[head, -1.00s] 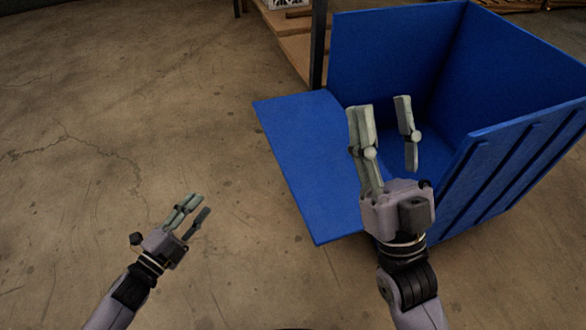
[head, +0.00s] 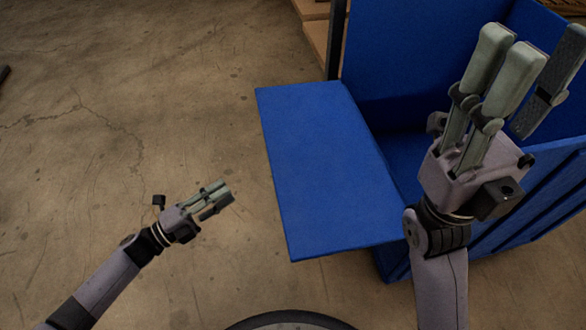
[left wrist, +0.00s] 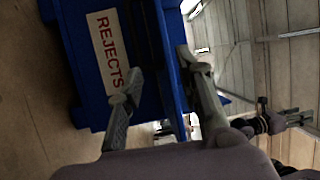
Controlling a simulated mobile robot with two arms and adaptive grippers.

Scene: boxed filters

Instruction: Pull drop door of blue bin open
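The blue bin (head: 405,75) stands at the right in the head view. Its drop door (head: 325,165) is folded down and sticks out to the left, roughly level, leaving that side of the bin open. My left gripper (head: 226,192) is left of the door, apart from it, over the floor. Its fingers are spread and empty in the left wrist view (left wrist: 160,85). A blue panel (left wrist: 80,50) with a REJECTS label (left wrist: 107,45) shows there too. My right gripper (head: 535,48) is open and empty, raised in front of the bin, hiding part of its inside.
Bare concrete floor (head: 130,80) lies free left of the door. A dark post (head: 336,40) and wooden shelving (head: 315,35) stand behind the door's far end.

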